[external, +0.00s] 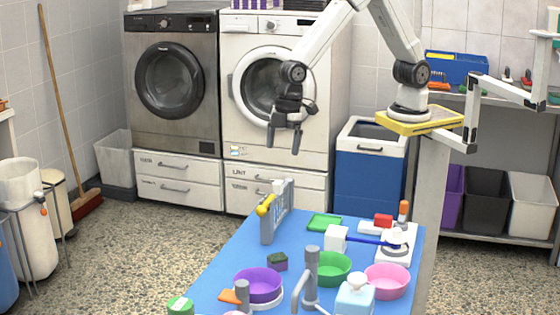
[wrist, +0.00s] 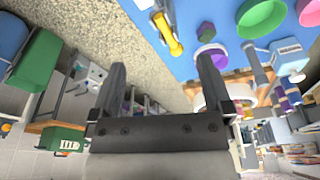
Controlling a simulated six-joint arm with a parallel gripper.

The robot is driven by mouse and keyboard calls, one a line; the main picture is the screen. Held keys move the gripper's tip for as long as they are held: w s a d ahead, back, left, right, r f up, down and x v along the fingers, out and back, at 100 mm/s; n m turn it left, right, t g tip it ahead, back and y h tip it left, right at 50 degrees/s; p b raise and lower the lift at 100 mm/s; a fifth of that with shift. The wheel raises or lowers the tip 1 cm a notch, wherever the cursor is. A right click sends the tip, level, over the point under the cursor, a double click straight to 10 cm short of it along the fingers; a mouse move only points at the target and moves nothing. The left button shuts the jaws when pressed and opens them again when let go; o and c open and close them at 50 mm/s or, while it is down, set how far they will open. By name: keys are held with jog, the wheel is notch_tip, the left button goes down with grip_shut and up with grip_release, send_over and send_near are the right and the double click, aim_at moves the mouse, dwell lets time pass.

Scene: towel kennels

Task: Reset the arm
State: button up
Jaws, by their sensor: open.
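My gripper (external: 285,138) hangs from the white arm in front of the white washing machine (external: 268,85), well above the floor and behind the far left corner of the blue table (external: 222,262). Its fingers point down, are apart and hold nothing. In the wrist view the two dark fingers of my gripper (wrist: 163,68) are spread, with speckled floor and the blue table edge beyond them. My gripper touches nothing in either view.
The table bears a grey rack with a yellow handle (external: 266,206), a purple bowl (external: 258,284), a green bowl (external: 332,268), a pink bowl (external: 386,281), a tap (external: 311,275) and a soap bottle (external: 355,297). A blue bin (external: 368,180) stands behind. Air around my gripper is clear.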

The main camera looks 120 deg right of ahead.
jog(key=s+d+m, duration=0.2)
jog(key=s+d, duration=0.1)
jog(key=s, duration=0.6)
jog(key=s+d+m, duration=0.3)
jog(key=s, duration=0.6)
jog(key=shift+s+d+r+t+h, duration=0.15)
jog(key=shift+s+t+h, duration=0.15)
jog(key=shift+h, duration=0.1)
